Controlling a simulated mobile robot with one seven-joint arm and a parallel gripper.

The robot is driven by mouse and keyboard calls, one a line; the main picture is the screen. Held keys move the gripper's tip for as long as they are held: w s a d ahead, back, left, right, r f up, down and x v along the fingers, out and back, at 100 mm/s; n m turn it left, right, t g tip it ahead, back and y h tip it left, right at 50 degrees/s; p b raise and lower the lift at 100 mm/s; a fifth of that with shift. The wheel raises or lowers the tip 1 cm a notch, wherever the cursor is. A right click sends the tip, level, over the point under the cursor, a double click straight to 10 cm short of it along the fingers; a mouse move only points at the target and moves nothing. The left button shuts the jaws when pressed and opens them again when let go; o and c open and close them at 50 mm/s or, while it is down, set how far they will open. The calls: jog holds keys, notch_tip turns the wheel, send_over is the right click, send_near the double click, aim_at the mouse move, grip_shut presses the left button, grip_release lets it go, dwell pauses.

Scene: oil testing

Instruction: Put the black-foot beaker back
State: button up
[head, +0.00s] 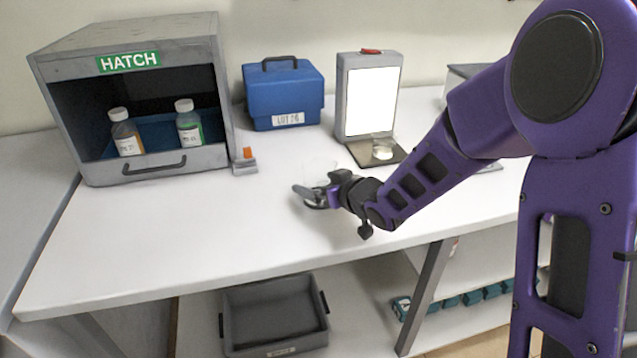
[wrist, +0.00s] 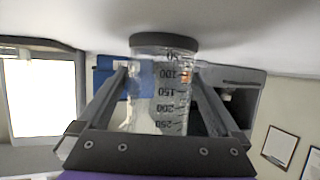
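The black-foot beaker (wrist: 160,85) is clear glass with dark volume marks. It appears upside down in the wrist view, its black foot (wrist: 163,40) at the top against the white worktop. In the head view the clear beaker (head: 319,168) shows faintly above my gripper (head: 318,195), near the middle of the white worktop (head: 180,235). My gripper's two fingers (wrist: 160,75) lie close along both sides of the beaker and look shut on it. The beaker stands upright. I cannot tell whether its foot touches the worktop. My gripper hides part of its lower body.
A grey HATCH cabinet (head: 205,160) holding two bottles stands at the left. A blue case (head: 283,95) and a lit white panel (head: 370,100) with a small glass dish (head: 382,150) stand behind. A grey bin (head: 272,312) sits below. The worktop's front left is clear.

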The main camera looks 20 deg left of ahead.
jog(key=shift+s+d+r, duration=0.1)
jog(key=shift+d+r, duration=0.05)
jog(key=shift+r, duration=0.2)
jog(key=p+v, duration=0.2)
jog(key=v, duration=0.9)
jog(key=shift+s+d, duration=0.25)
